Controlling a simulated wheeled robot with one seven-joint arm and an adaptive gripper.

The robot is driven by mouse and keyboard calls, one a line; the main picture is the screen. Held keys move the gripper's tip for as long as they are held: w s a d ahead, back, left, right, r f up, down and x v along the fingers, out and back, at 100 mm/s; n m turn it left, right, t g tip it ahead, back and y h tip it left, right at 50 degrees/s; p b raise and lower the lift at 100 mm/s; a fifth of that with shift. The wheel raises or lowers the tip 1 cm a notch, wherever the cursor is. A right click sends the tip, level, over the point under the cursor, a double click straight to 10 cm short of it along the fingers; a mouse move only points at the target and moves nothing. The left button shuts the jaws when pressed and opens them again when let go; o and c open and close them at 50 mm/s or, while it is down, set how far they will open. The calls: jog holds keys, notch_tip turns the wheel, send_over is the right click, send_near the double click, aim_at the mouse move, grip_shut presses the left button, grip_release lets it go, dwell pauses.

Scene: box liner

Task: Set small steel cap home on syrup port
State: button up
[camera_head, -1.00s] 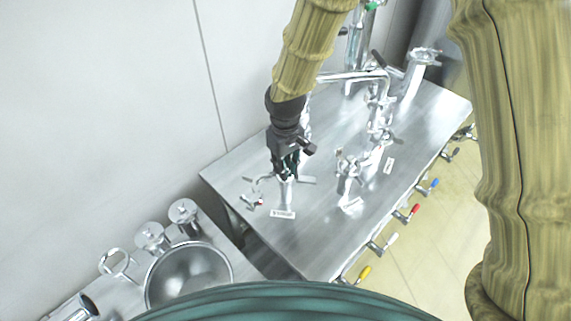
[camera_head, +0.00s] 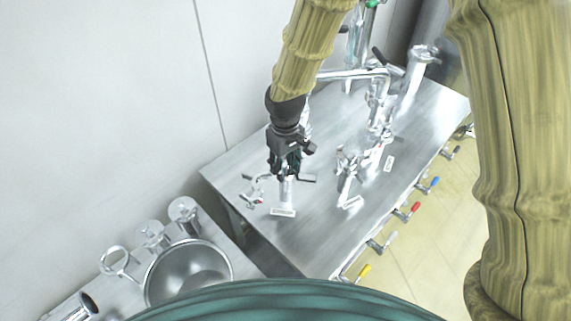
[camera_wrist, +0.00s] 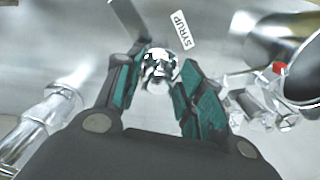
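The syrup port (camera_head: 286,194) stands upright on the steel table (camera_head: 320,245), directly below my gripper (camera_head: 287,168). The SYRUP label (camera_wrist: 182,30) lies beside it in the wrist view. A small round shiny steel top, which looks like the cap (camera_wrist: 158,68), shows between my fingertips over the port. My gripper (camera_wrist: 164,66) has its teal-padded fingers spread, one on each side of this steel top. I cannot tell whether a pad still brushes it or whether the cap sits fully flat on the port.
A small fitting (camera_head: 254,194) lies left of the port. Another upright fitting (camera_head: 347,172) stands to the right, with taller pipework (camera_head: 380,110) behind. A steel bowl (camera_head: 188,275) and lidded canisters (camera_head: 184,212) are on the lower-left surface. The table's front stretch is bare.

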dwell(0.3)
notch_tip(320, 180, up, 12)
dwell(0.6)
